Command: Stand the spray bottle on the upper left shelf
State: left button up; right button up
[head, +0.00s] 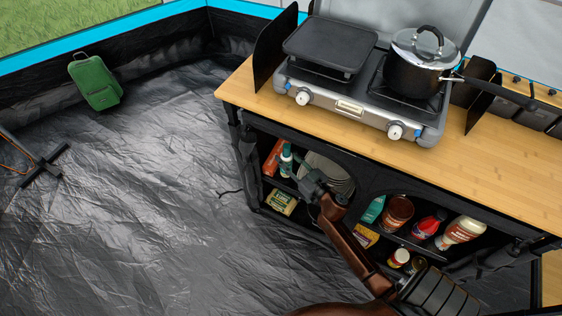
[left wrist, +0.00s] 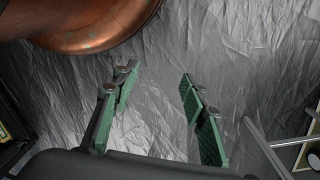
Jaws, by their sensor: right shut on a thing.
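The spray bottle (head: 286,162), dark green with a white band, stands about upright at the front of the upper left shelf of the kitchen stand. My right gripper (head: 298,175) reaches in from the lower right and is shut on it; the fingers partly hide the contact. Whether its base touches the shelf board cannot be told. The upper left shelf (head: 283,184) also holds grey plates behind the gripper. My left gripper (left wrist: 158,90) is open and empty above the dark floor in the left wrist view; it is not in the head view.
A red-orange box (head: 273,157) stands left of the bottle. A yellow-green box (head: 282,202) is on the shelf below. A stove with a black pot (head: 415,72) stands on the wooden top.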

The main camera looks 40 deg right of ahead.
pick_arm(q)
jog(key=w+d+f+t+h+b, duration=0.2)
jog(key=w+d+f+t+b, duration=0.2)
jog(key=w+f, duration=0.5)
jog(key=d+b, duration=0.2)
jog(key=d, duration=0.1)
jog(key=shift+w+d+f+t, duration=0.2)
jog(key=shift+w+f+t, duration=0.1)
jog(key=shift+t, duration=0.1)
pick_arm(e)
jog(key=w+d+f, duration=0.1)
jog(key=w+f, duration=0.2)
jog(key=f, duration=0.4)
jog(key=shift+w+d, duration=0.1)
jog(key=shift+f, duration=0.2)
pick_arm(q)
jog(key=shift+f, duration=0.1)
pick_arm(e)
jog(key=o, duration=1)
jog(key=shift+r, duration=0.1)
